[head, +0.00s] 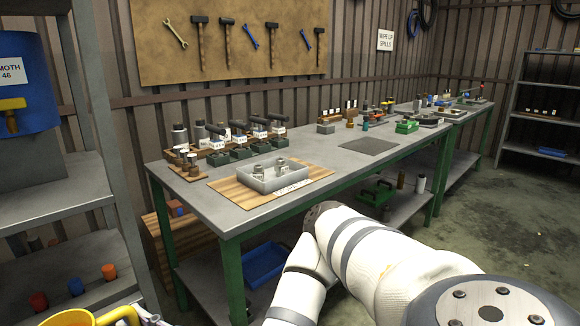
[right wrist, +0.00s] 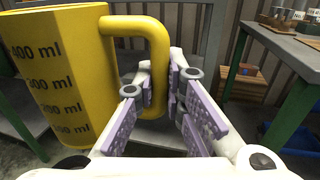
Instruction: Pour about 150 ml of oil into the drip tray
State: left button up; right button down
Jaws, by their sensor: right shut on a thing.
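A yellow measuring jug (right wrist: 75,70) with black ml marks fills the left of the right wrist view. My right gripper (right wrist: 160,85) is shut on its handle (right wrist: 154,50). In the head view only the rim of the jug (head: 75,318) shows at the bottom left edge, so its contents are hidden. A blue drum (head: 28,85) with a yellow tap (head: 12,104) stands at the far left. A blue tray (head: 266,262) sits on the shelf under the workbench; I cannot tell whether it is the drip tray. My left gripper is out of view.
A green-legged workbench (head: 205,200) holds a grey bin (head: 262,180) of parts on a wooden board, and tools. A metal shelf (head: 60,195) with small coloured caps stands at the left. A wooden crate (head: 165,235) is by the bench. Open floor (head: 480,210) lies at the right.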

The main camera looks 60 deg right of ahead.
aim_at(297, 172)
jog(key=k+l, duration=0.15)
jog(key=l, duration=0.35)
jog(key=k+l+z, duration=0.15)
jog(key=l, duration=0.3)
jog(key=k+l, duration=0.15)
jog(key=l, duration=0.35)
jog(key=k+l+z, duration=0.15)
jog(key=l, duration=0.85)
jog(key=k+l+z, duration=0.15)
jog(key=l, duration=0.4)
